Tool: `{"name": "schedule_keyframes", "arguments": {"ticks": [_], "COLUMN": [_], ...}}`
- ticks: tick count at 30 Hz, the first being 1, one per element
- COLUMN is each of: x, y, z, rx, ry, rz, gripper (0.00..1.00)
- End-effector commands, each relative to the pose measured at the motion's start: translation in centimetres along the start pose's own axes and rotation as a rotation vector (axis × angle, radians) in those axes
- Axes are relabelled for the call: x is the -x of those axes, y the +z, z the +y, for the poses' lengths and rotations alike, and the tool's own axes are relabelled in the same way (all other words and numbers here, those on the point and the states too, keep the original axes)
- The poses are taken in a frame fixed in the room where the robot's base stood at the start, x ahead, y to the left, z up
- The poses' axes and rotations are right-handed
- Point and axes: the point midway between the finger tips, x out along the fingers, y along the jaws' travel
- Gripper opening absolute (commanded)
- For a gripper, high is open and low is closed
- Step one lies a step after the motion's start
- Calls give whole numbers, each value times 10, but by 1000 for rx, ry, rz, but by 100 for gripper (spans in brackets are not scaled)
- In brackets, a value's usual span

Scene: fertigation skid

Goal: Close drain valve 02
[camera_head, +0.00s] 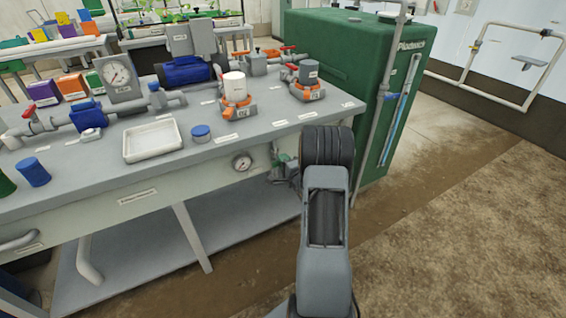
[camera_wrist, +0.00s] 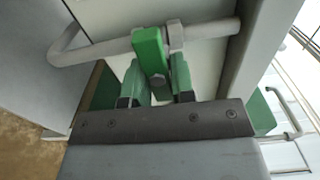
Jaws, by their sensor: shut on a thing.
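In the wrist view a green valve handle (camera_wrist: 149,48) sits on a pale grey pipe (camera_wrist: 205,30) under the bench. It hangs down across the pipe, slightly tilted. My gripper (camera_wrist: 158,78) has its two green fingers on either side of the handle's lower end and is shut on it. No label for drain valve 02 is readable here. In the head view a small green part (camera_head: 283,160) shows at the bench's right front corner, next to my dark wrist. My arm hides most of the gripper and valve there.
The floor at right is clear.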

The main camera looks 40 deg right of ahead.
Motion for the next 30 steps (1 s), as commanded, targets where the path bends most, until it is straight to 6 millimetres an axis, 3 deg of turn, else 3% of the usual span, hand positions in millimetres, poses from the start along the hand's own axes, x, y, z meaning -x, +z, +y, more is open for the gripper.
{"name": "schedule_keyframes", "arguments": {"ticks": [5, 6, 12, 22, 30], "x": [0, 0, 0, 6, 54], "y": [0, 0, 0, -1, -1], "z": [0, 0, 0, 0, -2], "rx": [-1, -1, 0, 1, -1], "ry": [-1, -1, 0, 1, 2], "rz": [0, 0, 0, 2, 5], "gripper": [0, 26, 45, 45, 45]}}
